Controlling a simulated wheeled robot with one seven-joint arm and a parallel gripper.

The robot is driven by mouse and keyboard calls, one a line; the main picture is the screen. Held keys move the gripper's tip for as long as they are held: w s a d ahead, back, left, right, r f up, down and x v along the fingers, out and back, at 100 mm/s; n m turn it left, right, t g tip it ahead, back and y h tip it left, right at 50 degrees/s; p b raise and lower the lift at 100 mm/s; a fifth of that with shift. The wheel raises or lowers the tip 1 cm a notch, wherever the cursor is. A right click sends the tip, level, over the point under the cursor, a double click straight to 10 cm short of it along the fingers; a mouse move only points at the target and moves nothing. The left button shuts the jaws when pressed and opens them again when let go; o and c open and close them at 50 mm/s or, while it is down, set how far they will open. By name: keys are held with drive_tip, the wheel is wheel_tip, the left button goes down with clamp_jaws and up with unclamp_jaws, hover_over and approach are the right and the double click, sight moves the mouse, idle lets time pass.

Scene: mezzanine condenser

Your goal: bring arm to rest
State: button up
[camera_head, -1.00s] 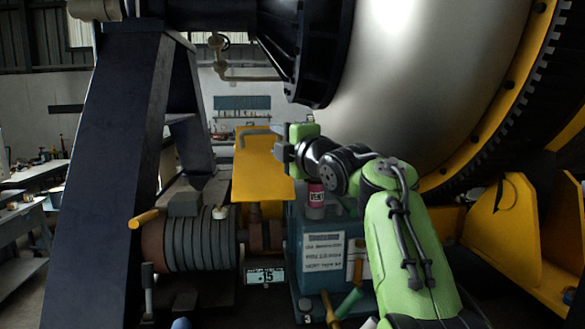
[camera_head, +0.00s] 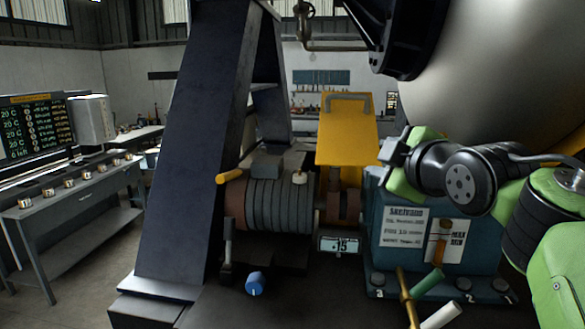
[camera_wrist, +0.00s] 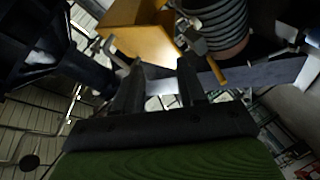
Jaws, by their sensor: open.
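My green and black arm reaches in from the right in the head view. My gripper (camera_head: 388,150) is at its left end, above the blue box (camera_head: 440,215) and just right of the yellow plate. In the wrist view my gripper (camera_wrist: 160,85) shows two dark fingers held apart, with nothing between them. The yellow plate (camera_head: 345,135) with its grey handle also shows beyond the fingers in the wrist view (camera_wrist: 140,35). I cannot tell how far the fingers are from it.
A motor-like ribbed drum (camera_head: 268,205) with a yellow lever (camera_head: 229,176) stands left of the yellow plate. A thick dark support (camera_head: 195,140) rises further left. A blue knob (camera_head: 255,284) is in front. A grey bench (camera_head: 75,205) stands at far left, with open floor beside it.

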drive_tip(key=s+a+f+m+g+h, duration=0.2)
drive_tip(key=s+f+m+g, duration=0.7)
drive_tip(key=s+f, duration=1.8)
wheel_tip(320, 180, down, 3)
drive_tip(key=a+m, duration=0.1)
drive_tip(key=m, duration=0.3)
drive_tip(key=shift+s+r+m+g, duration=0.15)
drive_tip(key=shift+s+m+g, duration=0.2)
drive_tip(key=shift+m+g, duration=0.05)
